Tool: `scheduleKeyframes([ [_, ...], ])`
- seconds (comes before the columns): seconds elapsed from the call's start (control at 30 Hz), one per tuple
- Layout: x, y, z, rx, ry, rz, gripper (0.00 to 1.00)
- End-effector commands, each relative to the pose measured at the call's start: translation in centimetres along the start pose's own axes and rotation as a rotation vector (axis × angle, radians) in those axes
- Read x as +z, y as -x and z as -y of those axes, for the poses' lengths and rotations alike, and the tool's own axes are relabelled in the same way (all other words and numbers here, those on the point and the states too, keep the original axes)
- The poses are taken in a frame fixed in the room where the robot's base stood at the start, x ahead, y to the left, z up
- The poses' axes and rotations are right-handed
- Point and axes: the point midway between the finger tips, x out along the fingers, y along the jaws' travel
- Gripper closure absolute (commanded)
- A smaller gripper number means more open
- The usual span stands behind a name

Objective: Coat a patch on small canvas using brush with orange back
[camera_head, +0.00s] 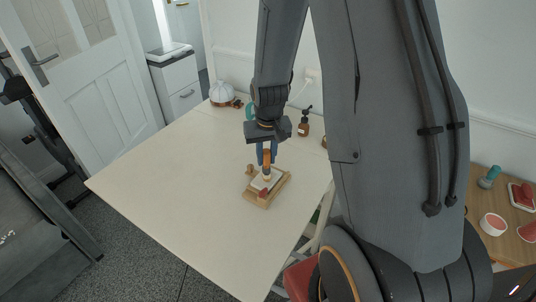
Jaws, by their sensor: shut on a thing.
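My gripper (267,151) points down over the right part of the pale table, shut on a brush (267,159) with an orange back. The brush is upright between the fingers, with its lower end over the small canvas (274,187). The canvas is a small light panel with a wooden border, lying on the table. A reddish spot (263,193) shows at its near part. I cannot tell whether the brush touches the canvas surface. The gripper and brush hide part of the canvas's far side.
A small wooden piece (250,170) lies left of the canvas. A brown pump bottle (304,124) and a white domed lamp (222,92) stand at the table's back. The left and near table (170,180) is clear. A side table at right holds a bowl (493,225).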

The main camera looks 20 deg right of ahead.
Motion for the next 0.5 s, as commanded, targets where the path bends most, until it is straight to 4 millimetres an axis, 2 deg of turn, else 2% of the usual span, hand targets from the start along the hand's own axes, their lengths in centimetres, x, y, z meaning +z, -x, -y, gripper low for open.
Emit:
scheduleKeyframes([
  [0.27,0.05,0.00,0.07,0.000,0.000,0.000,1.00],
  [0.5,0.93,0.06,0.95,0.000,0.002,0.002,1.00],
])
